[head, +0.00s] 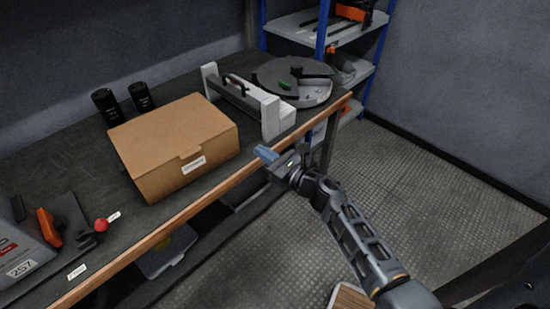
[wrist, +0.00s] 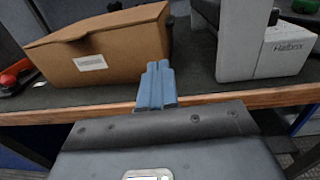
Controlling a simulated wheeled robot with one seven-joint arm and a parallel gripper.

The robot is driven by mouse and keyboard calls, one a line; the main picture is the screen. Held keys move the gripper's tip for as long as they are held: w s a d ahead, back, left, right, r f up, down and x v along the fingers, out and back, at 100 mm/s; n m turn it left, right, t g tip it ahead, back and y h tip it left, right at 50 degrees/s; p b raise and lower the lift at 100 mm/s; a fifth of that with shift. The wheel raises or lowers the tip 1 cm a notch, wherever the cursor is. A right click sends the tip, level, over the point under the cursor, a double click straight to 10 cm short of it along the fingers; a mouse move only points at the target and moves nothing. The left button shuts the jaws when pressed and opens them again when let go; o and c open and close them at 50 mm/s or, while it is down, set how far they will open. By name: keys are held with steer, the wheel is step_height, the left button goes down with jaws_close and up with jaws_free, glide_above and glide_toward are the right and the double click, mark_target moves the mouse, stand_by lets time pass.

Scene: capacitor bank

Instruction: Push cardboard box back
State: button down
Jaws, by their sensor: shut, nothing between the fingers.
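A closed brown cardboard box (head: 175,145) with a white label sits on the dark workbench, near its wooden front edge. In the wrist view the box (wrist: 110,50) fills the upper left, its label facing me. My gripper (head: 266,154) is shut and empty, in front of the bench's front edge and to the right of the box. In the wrist view the blue fingertips (wrist: 157,80) are together, just below the box's right end. I cannot tell whether they touch it; the head view shows a gap.
Two black cylinders (head: 123,100) stand behind the box. A grey-white fixture (head: 270,112) stands close right of it, also in the wrist view (wrist: 245,45). A round plate (head: 310,90) lies farther right. A red-knobbed device (head: 75,222) is at left. Bench surface (head: 65,160) is bare left of the box.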

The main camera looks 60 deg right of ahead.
mark_target(237, 136)
steer(key=x, duration=0.7)
steer(key=shift+w+p, duration=0.25)
steer(key=shift+p, duration=0.15)
steer(key=b+x, duration=0.5)
steer(key=x, duration=0.6)
steer(key=shift+f, duration=0.2)
steer(key=shift+r, duration=0.1)
steer(key=shift+s, duration=0.1)
stand_by(0.3)
